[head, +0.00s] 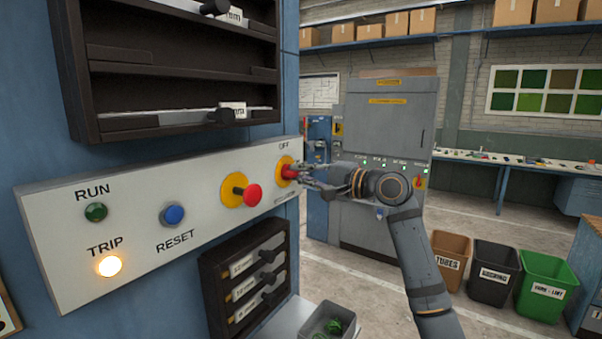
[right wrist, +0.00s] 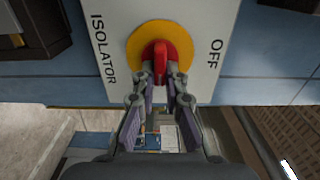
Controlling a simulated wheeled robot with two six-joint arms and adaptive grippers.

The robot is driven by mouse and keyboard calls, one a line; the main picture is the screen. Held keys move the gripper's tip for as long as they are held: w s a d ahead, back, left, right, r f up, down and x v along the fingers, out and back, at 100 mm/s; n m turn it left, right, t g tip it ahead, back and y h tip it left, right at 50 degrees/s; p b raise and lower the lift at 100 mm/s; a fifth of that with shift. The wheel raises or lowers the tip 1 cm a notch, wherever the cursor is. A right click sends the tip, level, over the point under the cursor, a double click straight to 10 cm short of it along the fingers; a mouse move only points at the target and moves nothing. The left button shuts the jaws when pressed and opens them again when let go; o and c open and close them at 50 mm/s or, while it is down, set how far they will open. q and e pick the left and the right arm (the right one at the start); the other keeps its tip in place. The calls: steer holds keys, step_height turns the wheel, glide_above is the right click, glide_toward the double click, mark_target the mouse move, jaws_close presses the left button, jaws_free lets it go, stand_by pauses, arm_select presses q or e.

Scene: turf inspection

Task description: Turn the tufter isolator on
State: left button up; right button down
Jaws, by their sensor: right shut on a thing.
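The isolator is a red rotary switch (head: 288,171) on a yellow round plate at the right end of the pale control panel (head: 140,212). In the head view OFF is printed above it. In the right wrist view the red handle (right wrist: 160,62) stands between the OFF and ISOLATOR labels, seen nearly end-on, so its exact turn is hard to tell. My right gripper (head: 304,173) reaches it from the right. Its fingers (right wrist: 160,88) are closed on the two sides of the handle. My left gripper is out of view.
The panel also has a dark green RUN lamp (head: 95,212), a glowing TRIP lamp (head: 109,265), a blue RESET button (head: 173,215) and a red mushroom button (head: 250,194). Dark racks (head: 245,280) sit above and below it. Bins (head: 545,287) stand on the floor at right.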

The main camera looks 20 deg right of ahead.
steer(key=shift+d+r, duration=0.1)
steer(key=shift+r, duration=0.1)
steer(key=c, duration=1.7)
jaws_free()
steer(key=o, duration=0.3)
steer(key=shift+w+d+f, duration=0.15)
steer(key=shift+d+f, duration=0.1)
steer(key=shift+d, duration=0.1)
steer(key=v, duration=1.1)
steer(key=shift+s+d, duration=0.2)
steer(key=shift+d, duration=0.2)
steer(key=shift+d, duration=0.1)
steer(key=shift+f, duration=0.1)
